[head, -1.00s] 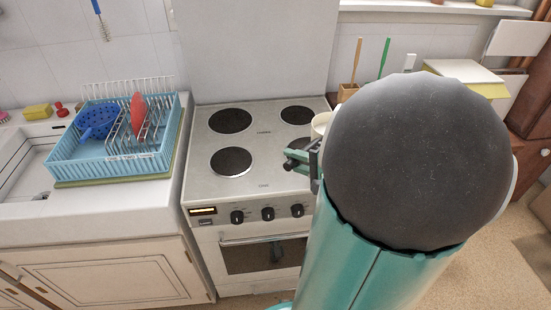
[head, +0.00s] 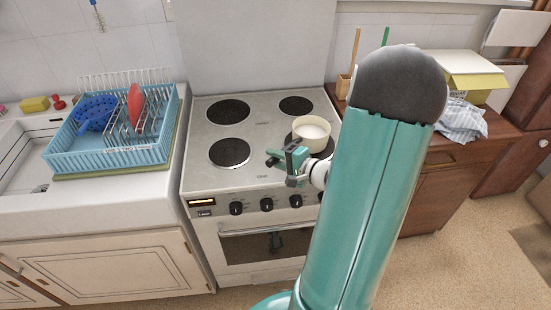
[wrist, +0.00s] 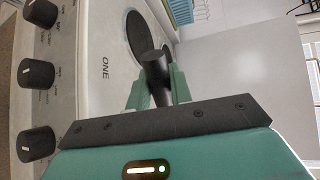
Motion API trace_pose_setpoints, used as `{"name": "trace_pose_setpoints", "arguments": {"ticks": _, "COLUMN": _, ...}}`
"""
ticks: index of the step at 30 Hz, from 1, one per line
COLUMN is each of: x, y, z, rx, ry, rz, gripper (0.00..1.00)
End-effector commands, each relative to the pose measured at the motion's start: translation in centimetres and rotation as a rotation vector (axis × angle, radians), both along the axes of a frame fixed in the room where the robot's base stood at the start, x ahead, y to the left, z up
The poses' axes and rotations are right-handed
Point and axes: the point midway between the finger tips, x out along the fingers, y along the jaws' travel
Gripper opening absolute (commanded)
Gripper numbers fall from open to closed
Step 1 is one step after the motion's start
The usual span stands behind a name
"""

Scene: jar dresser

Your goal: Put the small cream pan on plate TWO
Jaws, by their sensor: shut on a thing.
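The small cream pan (head: 308,138) is upright over the front right plate (head: 326,150) of the stove in the head view. I cannot tell whether it rests on the plate or hangs just above it. My gripper (head: 284,158) is at the pan's near left side, shut on its dark handle, which also shows between the fingers in the wrist view (wrist: 154,64). The front left plate (head: 230,152) is bare, with the label ONE (wrist: 105,68) beside it in the wrist view. The rear left plate (head: 228,111) and rear right plate (head: 296,105) are bare. I cannot read a TWO label.
A blue dish rack (head: 110,158) with a blue colander (head: 96,113) and red item (head: 135,104) stands left of the stove. Knobs (head: 267,205) line the stove's front. A wooden counter with a cloth (head: 462,122) and yellow box (head: 475,78) is at the right.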

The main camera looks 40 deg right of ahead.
Motion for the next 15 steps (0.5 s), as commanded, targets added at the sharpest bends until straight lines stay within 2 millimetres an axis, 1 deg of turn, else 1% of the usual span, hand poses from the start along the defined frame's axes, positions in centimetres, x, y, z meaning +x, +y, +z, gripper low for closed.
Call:
{"name": "trace_pose_setpoints", "arguments": {"ticks": 10, "x": 0.04, "y": 0.0, "z": -0.27, "rx": -0.003, "ry": -0.003, "rz": 0.0, "gripper": 0.0}}
{"name": "trace_pose_setpoints", "arguments": {"ticks": 11, "x": 0.01, "y": 0.01, "z": -0.3, "rx": -0.001, "ry": -0.001, "rz": 0.0, "gripper": 0.27}}
{"name": "trace_pose_setpoints", "arguments": {"ticks": 13, "x": 0.01, "y": 0.01, "z": -0.29, "rx": -0.001, "ry": -0.001, "rz": 0.0, "gripper": 0.41}}
{"name": "trace_pose_setpoints", "arguments": {"ticks": 14, "x": 0.0, "y": 0.01, "z": -0.29, "rx": -0.001, "ry": -0.001, "rz": 0.0, "gripper": 0.43}}
{"name": "trace_pose_setpoints", "arguments": {"ticks": 15, "x": 0.0, "y": 0.01, "z": -0.29, "rx": -0.001, "ry": -0.001, "rz": 0.0, "gripper": 0.43}}
